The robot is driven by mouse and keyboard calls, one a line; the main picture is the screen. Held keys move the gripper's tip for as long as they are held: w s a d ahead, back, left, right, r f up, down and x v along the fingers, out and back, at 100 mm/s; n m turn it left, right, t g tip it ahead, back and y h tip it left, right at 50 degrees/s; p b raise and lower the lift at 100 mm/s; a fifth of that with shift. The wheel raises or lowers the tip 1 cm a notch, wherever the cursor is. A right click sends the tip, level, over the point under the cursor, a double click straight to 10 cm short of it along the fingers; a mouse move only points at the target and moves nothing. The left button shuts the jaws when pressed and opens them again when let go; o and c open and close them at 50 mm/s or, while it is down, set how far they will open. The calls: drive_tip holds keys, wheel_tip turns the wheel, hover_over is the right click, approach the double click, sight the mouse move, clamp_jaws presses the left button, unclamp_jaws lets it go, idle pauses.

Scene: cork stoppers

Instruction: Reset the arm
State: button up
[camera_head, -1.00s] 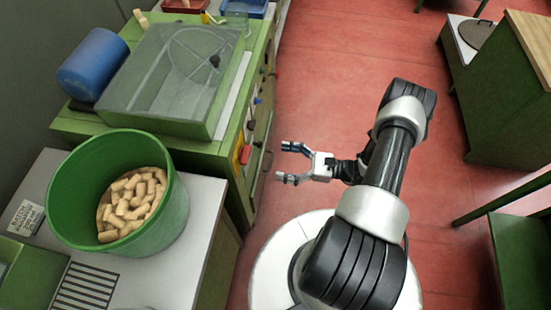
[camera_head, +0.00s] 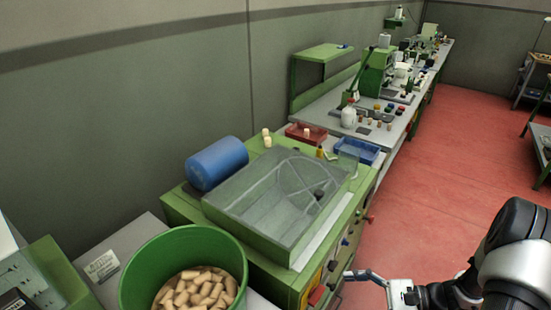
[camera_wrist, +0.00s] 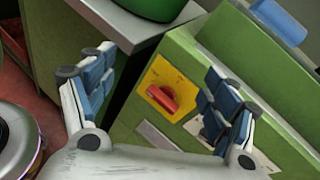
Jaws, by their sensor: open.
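My gripper (camera_head: 362,281) is at the lower right in the head view, pointing left and partly cut off by the bottom edge. In the wrist view my gripper (camera_wrist: 160,82) shows two blue-padded fingers spread wide apart. It is open with nothing between the fingers. It is in the air over the red floor, beside the front of the green machine (camera_head: 255,262). The wrist view shows the machine's yellow panel with a red knob (camera_wrist: 162,98) behind the fingers. My arm runs off the lower right of the head view.
A green bucket (camera_head: 140,268) of corks (camera_head: 200,290) stands on the grey bench at the lower left. A blue cylinder (camera_head: 217,163) lies beside the machine's clear cover (camera_head: 270,200). Red tray (camera_head: 306,134) and blue tray (camera_head: 360,150) sit behind. Open red floor (camera_head: 440,190) lies right.

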drive_tip(key=s+a+r+n+h, duration=0.2)
drive_tip(key=s+r+n+h, duration=0.3)
drive_tip(key=r, duration=0.3)
drive_tip(key=s+a+r+n+t+h, duration=0.1)
drive_tip(key=s+r+n+h, duration=0.3)
drive_tip(key=r, duration=0.5)
drive_tip(key=s+a+r+n+h, duration=0.2)
drive_tip(key=s+r+n+h, duration=0.3)
drive_tip(key=r+n, duration=0.3)
drive_tip(key=shift+s+a+r+t+h, duration=0.3)
drive_tip(key=shift+s+a, duration=0.1)
drive_tip(key=shift+s, duration=0.35)
